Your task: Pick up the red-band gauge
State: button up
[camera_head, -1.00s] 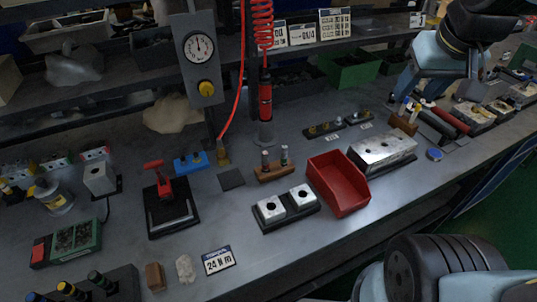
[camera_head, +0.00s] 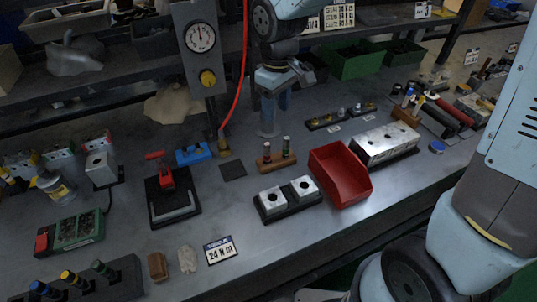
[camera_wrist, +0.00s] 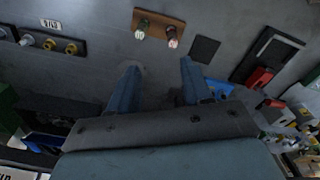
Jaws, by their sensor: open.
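The wooden block (camera_head: 276,160) in the middle of the bench holds two upright gauges. The left one (camera_head: 267,152) looks reddish and the right one (camera_head: 286,147) greenish, though the bands are small. In the wrist view the wooden block (camera_wrist: 158,24) is at the top, with the reddish gauge (camera_wrist: 172,40) on the right and the green one (camera_wrist: 140,30) on the left. My gripper (camera_head: 270,128) is behind the block, pointing down at the bench. In the wrist view its two blue fingers (camera_wrist: 158,68) are apart, with nothing between them.
A red bin (camera_head: 340,175) and a two-hole metal block (camera_head: 288,198) stand to the right and front. A dark square pad (camera_head: 233,170) lies left of the wooden block. A red hose (camera_head: 238,85) and gauge post (camera_head: 201,45) rise close left of my gripper. A dark plug strip (camera_head: 340,118) sits at right.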

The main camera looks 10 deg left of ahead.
aim_at(267, 152)
jog(key=shift+s+a+f+n, duration=0.15)
jog(key=shift+a+f+n, duration=0.05)
jog(key=shift+a+f, duration=0.45)
jog(key=shift+s+a+f+n, duration=0.15)
jog(key=shift+a+f+n, duration=0.05)
jog(key=shift+a+f, duration=0.4)
notch_tip(267, 152, down, 8)
jog(key=shift+f, duration=0.1)
jog(key=shift+d+f, duration=0.15)
jog(key=shift+f, duration=2.4)
grip_shut()
